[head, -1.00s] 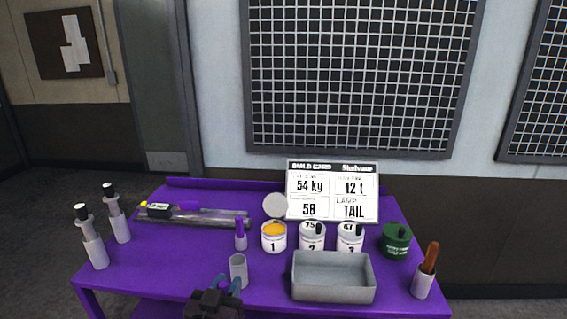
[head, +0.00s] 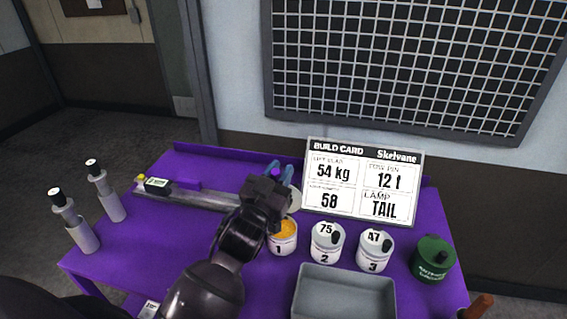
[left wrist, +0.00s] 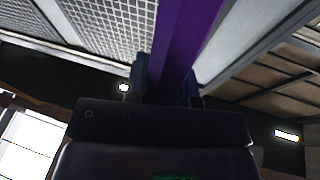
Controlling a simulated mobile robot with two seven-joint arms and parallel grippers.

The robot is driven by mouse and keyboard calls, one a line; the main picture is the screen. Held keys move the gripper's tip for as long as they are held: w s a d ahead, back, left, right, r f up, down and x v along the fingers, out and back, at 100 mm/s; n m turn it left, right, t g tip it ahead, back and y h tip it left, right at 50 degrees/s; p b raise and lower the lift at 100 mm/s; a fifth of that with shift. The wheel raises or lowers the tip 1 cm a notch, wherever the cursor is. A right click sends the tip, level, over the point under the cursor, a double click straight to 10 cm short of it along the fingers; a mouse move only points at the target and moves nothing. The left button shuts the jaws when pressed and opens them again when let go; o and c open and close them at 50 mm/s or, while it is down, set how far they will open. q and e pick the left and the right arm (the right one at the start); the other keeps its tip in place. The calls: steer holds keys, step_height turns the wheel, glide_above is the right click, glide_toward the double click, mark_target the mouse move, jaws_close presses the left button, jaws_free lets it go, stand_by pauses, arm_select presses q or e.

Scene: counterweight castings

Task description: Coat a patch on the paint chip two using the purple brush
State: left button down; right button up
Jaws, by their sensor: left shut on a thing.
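My left gripper (head: 279,171) is shut on the purple brush, whose purple shaft (left wrist: 182,40) runs up between the blue fingers in the left wrist view. The brush's tip is hard to make out. In the head view the gripper is held up before the back of the purple table, near a pale round disc (head: 295,201) and the yellow-topped pot 1 (head: 284,238). White pots 2 (head: 325,247) and 3 (head: 372,256), marked 75 and 47, stand to the right. I cannot tell which thing is paint chip two. My right gripper is not in view.
A build card (head: 362,181) stands at the back. A grey tray (head: 343,277) is at the front, a green pot (head: 433,262) at right, and a wooden handle (head: 476,307) at the lower right.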

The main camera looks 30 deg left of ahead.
arm_select(q)
steer(key=shift+s+d+t, duration=0.1)
steer(key=shift+s+t, duration=0.05)
steer(key=shift+t, duration=0.15)
steer(key=shift+s+f, duration=0.1)
steer(key=shift+f, duration=0.45)
steer(key=shift+f+b, duration=0.7)
steer(key=shift+f, duration=0.9)
steer(key=shift+f+b, duration=0.85)
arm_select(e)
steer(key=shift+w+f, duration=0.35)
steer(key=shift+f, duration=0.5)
arm_select(q)
steer(key=shift+f+b, duration=0.35)
steer(key=shift+f, duration=0.2)
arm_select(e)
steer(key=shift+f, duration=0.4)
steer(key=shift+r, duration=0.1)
